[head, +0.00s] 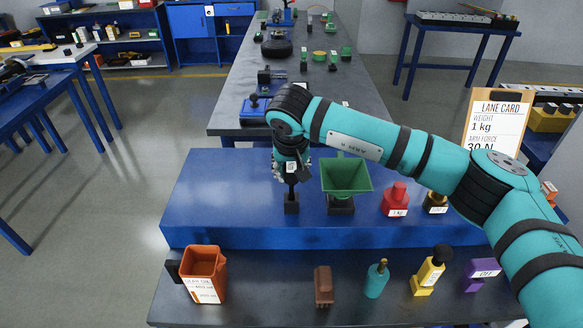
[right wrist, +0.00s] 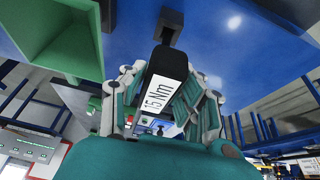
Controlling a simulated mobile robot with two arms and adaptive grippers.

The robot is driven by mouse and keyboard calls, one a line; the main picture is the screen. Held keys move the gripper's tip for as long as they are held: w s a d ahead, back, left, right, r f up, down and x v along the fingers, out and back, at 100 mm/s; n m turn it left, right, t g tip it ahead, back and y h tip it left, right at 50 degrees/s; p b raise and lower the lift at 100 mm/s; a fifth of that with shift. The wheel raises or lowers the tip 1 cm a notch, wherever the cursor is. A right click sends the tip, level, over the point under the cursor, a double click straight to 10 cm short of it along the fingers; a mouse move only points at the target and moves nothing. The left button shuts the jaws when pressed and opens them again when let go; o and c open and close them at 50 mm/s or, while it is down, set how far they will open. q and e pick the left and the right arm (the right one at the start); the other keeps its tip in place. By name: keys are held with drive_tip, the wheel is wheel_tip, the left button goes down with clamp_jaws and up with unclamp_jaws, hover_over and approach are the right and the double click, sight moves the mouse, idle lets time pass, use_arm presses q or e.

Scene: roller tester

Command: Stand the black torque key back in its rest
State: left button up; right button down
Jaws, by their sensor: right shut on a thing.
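The black torque key (right wrist: 163,75), labelled "15 Nm", is between the fingers of my right gripper (head: 291,172), which is shut on it. In the right wrist view my right gripper (right wrist: 163,97) has a finger on each side of the key's handle. In the head view the key's shaft (head: 291,184) points down, about upright. A small black rest (head: 291,205) is directly below it on the blue bench. The key's lower end meets the rest in the picture; whether it is seated inside, I cannot tell. My left gripper is not in view.
A green square funnel (head: 347,175) stands close right of the rest. An orange bin (head: 203,275) and several small items stand on the lower front shelf. The blue surface left of the rest is clear.

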drive_tip(key=shift+f+b, duration=1.8)
drive_tip(key=shift+f, duration=0.35)
drive_tip(key=c, duration=0.9)
unclamp_jaws()
